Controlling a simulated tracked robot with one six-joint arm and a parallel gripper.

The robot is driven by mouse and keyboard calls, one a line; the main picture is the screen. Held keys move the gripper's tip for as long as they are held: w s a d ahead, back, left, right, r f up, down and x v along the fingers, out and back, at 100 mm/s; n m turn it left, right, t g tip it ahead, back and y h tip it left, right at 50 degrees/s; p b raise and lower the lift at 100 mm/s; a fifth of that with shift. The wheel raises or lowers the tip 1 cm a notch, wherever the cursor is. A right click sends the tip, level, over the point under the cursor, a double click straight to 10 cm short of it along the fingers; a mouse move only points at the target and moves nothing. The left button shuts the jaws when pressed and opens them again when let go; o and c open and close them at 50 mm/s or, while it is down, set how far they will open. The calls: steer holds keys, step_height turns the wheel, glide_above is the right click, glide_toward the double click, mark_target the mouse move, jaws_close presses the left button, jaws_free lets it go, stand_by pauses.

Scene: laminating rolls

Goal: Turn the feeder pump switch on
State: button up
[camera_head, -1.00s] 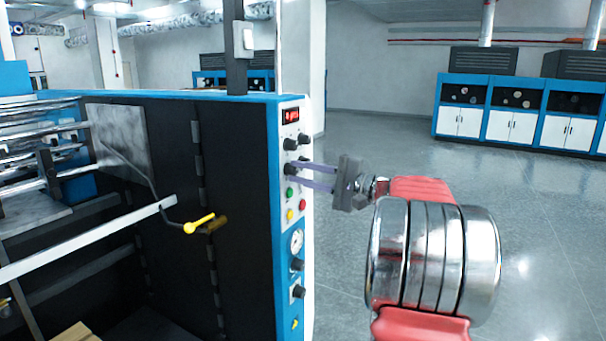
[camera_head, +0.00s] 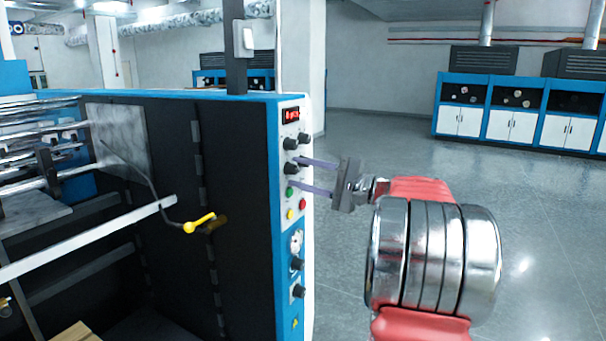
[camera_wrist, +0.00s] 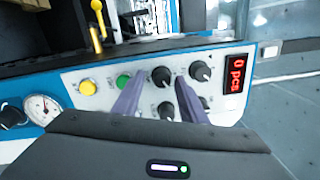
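The control panel (camera_head: 297,222) on the machine's end carries several black rotary knobs; I cannot read labels that tell which is the feeder pump switch. My gripper (camera_head: 292,172) is open in front of the panel, its two purple fingers pointing at it. One black knob (camera_head: 290,170) lies between the fingertips, and the wrist view also shows this knob (camera_wrist: 162,76) between the fingers. I cannot tell whether the fingers touch it. Another knob (camera_wrist: 201,71) sits to its right in the wrist view, and a green button (camera_wrist: 123,80) to its left.
A red digital display (camera_wrist: 237,74), a yellow button (camera_wrist: 87,87) and a round gauge (camera_wrist: 42,108) share the panel. A yellow-handled lever (camera_head: 200,223) sticks out on the machine's left side. Open floor (camera_head: 400,130) lies right of the machine, with blue-white cabinets (camera_head: 515,110) behind.

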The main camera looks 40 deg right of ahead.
steer(key=shift+s, duration=0.1)
steer(key=v, duration=1.3)
steer(key=shift+s+d, duration=0.1)
steer(key=shift+s, duration=0.2)
step_height(320, 180, down, 11)
steer(key=m+g+h, duration=0.2)
steer(key=g, duration=0.1)
steer(key=s+a+f+n+g, duration=0.2)
steer(key=a+f+g, duration=0.25)
steer(key=a, duration=0.25)
steer(key=s+a+f+n+g, duration=0.1)
steer(key=a+f+n+g, duration=0.15)
steer(key=a+f, duration=0.35)
steer(key=s+a+n+h, duration=0.1)
steer(key=s+a+n, duration=0.2)
steer(key=a, duration=0.6)
steer(key=s+a+n+g+h, duration=0.1)
steer(key=s+a+n+h, duration=0.1)
steer(key=a+n, duration=0.4)
steer(key=s+a+r+n+h, duration=0.1)
steer(key=a+n, duration=0.4)
steer(key=a, duration=0.9)
steer(key=shift+s+a+r+g+h, duration=0.15)
steer(key=shift+s+g+h, duration=0.3)
steer(key=shift+s, duration=0.85)
